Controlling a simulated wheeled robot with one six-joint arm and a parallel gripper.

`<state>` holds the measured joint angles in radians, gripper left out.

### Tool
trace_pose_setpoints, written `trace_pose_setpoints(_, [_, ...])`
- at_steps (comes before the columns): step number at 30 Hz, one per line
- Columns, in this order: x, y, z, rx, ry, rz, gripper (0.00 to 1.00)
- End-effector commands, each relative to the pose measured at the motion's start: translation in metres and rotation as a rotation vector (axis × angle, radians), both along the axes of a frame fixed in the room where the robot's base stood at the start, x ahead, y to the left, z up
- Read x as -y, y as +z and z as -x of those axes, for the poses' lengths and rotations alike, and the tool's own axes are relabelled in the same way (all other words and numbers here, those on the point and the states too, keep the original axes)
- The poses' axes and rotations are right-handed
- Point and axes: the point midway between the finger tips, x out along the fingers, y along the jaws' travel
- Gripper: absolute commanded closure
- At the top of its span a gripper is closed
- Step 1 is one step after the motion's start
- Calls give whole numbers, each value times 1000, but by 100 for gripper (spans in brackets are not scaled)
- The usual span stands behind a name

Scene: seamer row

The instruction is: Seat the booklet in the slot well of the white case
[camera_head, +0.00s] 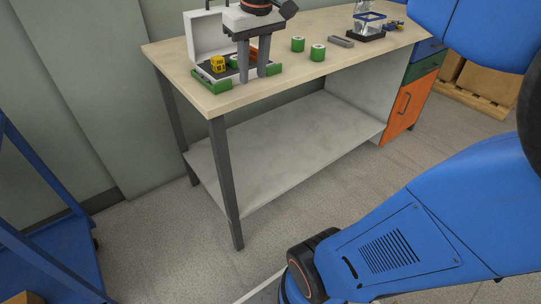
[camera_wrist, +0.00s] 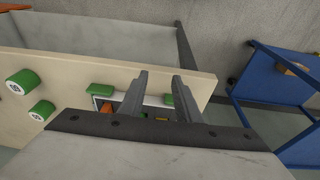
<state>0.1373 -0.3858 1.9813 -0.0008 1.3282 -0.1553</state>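The white case (camera_head: 203,36) stands open on the bench with its lid up at the back and a dark insert inside. A yellow block (camera_head: 217,64) and a small green piece (camera_head: 233,62) sit in it. An orange piece (camera_head: 252,54) shows behind my fingers; it also shows in the wrist view (camera_wrist: 107,106). I cannot tell which piece is the booklet, and the slot well is hidden or too small to make out. My gripper (camera_head: 253,76) points down over the case's right part, fingers apart. In the wrist view my gripper (camera_wrist: 160,77) has nothing visible between its fingers.
Green blocks (camera_head: 216,86) sit at the case's corners. Two green cylinders (camera_head: 318,53), a grey bar (camera_head: 341,42) and a dark-based clear stand (camera_head: 367,37) are to the right on the bench (camera_head: 300,72). A blue cart (camera_head: 58,262) stands at left.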

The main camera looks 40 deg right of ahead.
Motion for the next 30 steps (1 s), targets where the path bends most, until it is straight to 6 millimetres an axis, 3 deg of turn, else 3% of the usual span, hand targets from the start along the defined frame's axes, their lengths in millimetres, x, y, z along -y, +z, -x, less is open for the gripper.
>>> trace_pose_setpoints(1, [-7, -14, 17, 18, 2, -1, 70])
trace_pose_setpoints(9, [-36, -94, 90, 116, -2, -13, 70])
trace_pose_setpoints(16, [-48, -154, 133, 178, -6, -29, 70])
trace_pose_setpoints(21, [-51, -172, 145, 198, -7, -34, 70])
trace_pose_setpoints(30, [-51, -173, 146, 199, -8, -35, 70])
